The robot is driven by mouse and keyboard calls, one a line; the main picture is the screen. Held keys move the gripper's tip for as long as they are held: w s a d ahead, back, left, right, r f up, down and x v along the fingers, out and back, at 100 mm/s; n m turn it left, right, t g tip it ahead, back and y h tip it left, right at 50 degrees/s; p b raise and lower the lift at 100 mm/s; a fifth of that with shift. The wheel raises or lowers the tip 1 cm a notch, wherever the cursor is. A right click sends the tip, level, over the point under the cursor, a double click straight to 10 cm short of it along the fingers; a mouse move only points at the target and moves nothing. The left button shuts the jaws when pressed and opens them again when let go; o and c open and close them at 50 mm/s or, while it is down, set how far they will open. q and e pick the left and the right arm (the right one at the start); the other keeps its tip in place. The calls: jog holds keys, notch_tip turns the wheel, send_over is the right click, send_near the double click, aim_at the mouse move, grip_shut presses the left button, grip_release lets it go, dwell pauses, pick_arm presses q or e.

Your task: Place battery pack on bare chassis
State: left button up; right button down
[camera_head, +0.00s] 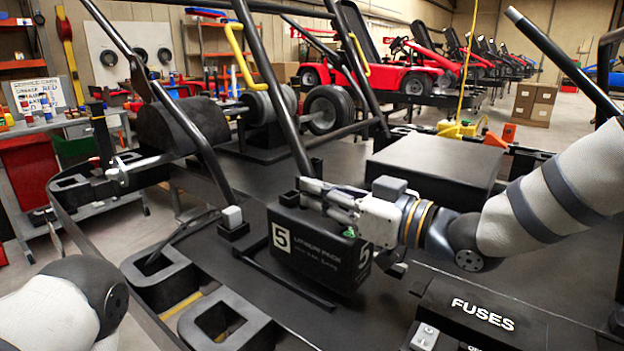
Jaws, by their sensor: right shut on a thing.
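The battery pack (312,254) is a black box marked "5 LITHIUM PACK" with a white 5 on two faces. My right gripper (318,196), whose arm comes in from the right, is shut on its top edge and handle area. The pack is upright over the black deck of the bare chassis (222,256), close to thin black rails on the deck. I cannot tell whether its base touches the deck. Part of my left arm shows at the lower left; its gripper is out of view.
A black box marked FUSES (480,312) sits at the front right. A large black block (438,165) stands behind the pack. Black tubular frame bars rise behind and left of the pack. Red karts (425,62) and cardboard boxes (533,103) are in the background.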

jog(key=shift+a+f, duration=0.15)
jog(key=shift+f, duration=0.6)
pick_arm(q)
jog(key=shift+s+f, duration=0.1)
jog(key=shift+s, duration=0.05)
pick_arm(e)
jog(key=c, duration=1.6)
grip_release()
jog(key=shift+s+f, duration=0.15)
jog(key=shift+c, duration=0.2)
pick_arm(q)
jog(key=shift+w+r+t+p, duration=0.3)
jog(key=shift+w+r+p, duration=0.2)
jog(key=shift+w+r, duration=0.25)
pick_arm(e)
jog(key=v, duration=1.2)
jog(key=shift+f, duration=0.15)
